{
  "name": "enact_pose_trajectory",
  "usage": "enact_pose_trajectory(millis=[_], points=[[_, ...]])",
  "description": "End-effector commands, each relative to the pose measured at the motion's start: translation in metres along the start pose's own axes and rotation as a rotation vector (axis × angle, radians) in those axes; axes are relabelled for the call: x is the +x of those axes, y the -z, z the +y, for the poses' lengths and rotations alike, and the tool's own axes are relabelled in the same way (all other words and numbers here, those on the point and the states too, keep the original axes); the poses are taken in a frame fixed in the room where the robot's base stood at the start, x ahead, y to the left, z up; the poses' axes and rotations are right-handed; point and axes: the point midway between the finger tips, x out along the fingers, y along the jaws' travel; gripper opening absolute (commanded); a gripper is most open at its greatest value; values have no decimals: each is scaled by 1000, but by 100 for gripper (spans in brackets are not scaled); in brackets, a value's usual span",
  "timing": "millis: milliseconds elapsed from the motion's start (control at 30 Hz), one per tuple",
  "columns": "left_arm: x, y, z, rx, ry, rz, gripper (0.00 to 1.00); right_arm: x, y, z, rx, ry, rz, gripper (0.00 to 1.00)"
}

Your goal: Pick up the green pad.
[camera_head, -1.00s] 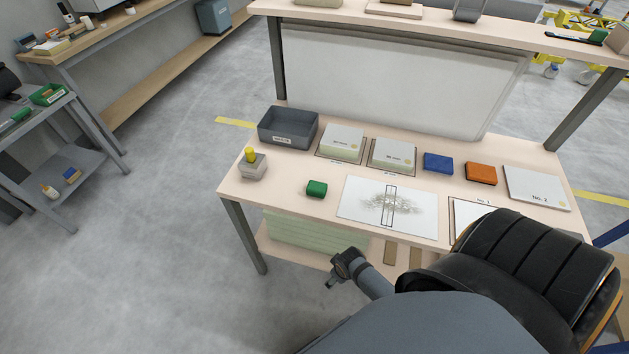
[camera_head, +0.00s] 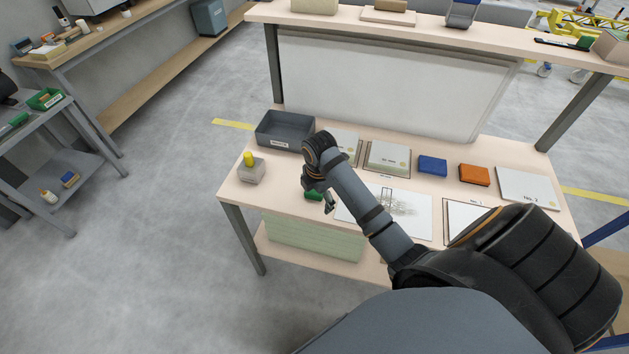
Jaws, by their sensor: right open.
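The green pad (camera_head: 312,195) lies on the light wooden table (camera_head: 262,204), left of a white sheet with a grey smudge (camera_head: 408,204). My right gripper (camera_head: 328,203) is over the table, its fingers pointing down at the pad's right side. It is open and partly covers the pad. I cannot tell whether the fingers touch the pad. My left gripper is not in view.
A grey bin (camera_head: 284,131) stands behind the pad. A blue pad (camera_head: 432,166) and an orange pad (camera_head: 474,175) lie to the right. A raised shelf (camera_head: 420,31) spans the back.

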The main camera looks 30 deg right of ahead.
Motion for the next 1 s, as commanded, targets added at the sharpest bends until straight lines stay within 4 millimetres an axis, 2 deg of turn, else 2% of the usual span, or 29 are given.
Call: enact_pose_trajectory(millis=[33,100,200,367,467,567,800,1000], points=[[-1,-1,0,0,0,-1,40,-16,-9,17,-139,12,6,85],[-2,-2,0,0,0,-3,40,-34,-18,31,-330,35,24,85],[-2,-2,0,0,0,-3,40,-52,-27,44,-520,53,48,85],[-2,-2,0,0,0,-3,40,-64,-32,50,-644,63,69,85],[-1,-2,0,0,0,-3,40,-62,-32,50,-652,63,70,85],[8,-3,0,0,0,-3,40,-53,-31,49,-651,63,69,85],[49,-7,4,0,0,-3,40,-12,-29,47,-649,62,68,85],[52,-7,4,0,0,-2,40,-10,-29,47,-648,61,68,85]])
